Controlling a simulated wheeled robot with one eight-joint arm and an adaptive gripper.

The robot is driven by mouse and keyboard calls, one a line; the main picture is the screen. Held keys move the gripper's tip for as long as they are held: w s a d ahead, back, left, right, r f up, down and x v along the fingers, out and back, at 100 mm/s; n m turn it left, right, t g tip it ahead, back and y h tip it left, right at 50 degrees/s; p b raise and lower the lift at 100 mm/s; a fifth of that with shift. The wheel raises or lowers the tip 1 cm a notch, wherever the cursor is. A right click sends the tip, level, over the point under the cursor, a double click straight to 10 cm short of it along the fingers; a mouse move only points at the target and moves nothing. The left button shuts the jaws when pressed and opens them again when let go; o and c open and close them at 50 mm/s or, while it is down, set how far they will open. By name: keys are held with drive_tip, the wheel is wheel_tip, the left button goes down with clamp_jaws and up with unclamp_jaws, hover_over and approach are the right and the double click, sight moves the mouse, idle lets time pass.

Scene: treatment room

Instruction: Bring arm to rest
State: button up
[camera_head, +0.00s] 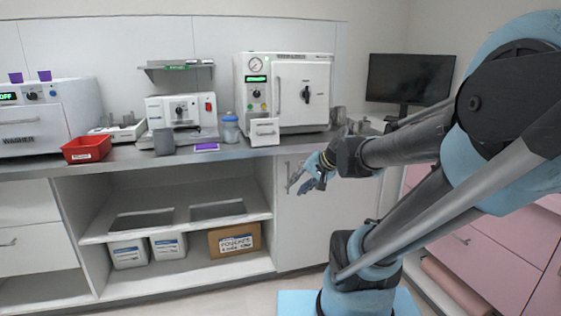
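My arm comes in from the right side of the head view, with its blue and dark grey links reaching toward the middle. My gripper (297,186) is at the arm's left end. It hangs in front of the white cabinet door (318,222), just below the counter edge. Its thin fingers appear spread with a small gap between them, and nothing is seen held in it. Whether it touches the door handle behind it cannot be told.
The counter (235,150) carries a washer (40,115), a red tray (87,148), a white sealing device (182,112), a blue-lidded jar (230,129), an autoclave (285,92) and a monitor (408,79). Pink drawers (490,262) stand at right. Boxes (234,239) sit on the open lower shelf.

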drive_tip(key=s+d+f+n+g+h, duration=0.1)
drive_tip(key=s+d+f+g+h, duration=0.1)
drive_tip(key=s+d, duration=0.4)
drive_tip(key=s+d+f+n+g+h, duration=0.2)
drive_tip(key=s+d+f+h, duration=0.2)
drive_tip(key=s+d+f, duration=0.2)
drive_tip(key=s+f, duration=0.1)
drive_tip(key=s, duration=0.1)
drive_tip(key=shift+s+d+n, duration=0.3)
drive_tip(key=shift+w+f, duration=0.2)
drive_tip(key=shift+w, duration=0.3)
drive_tip(key=shift+s, duration=0.1)
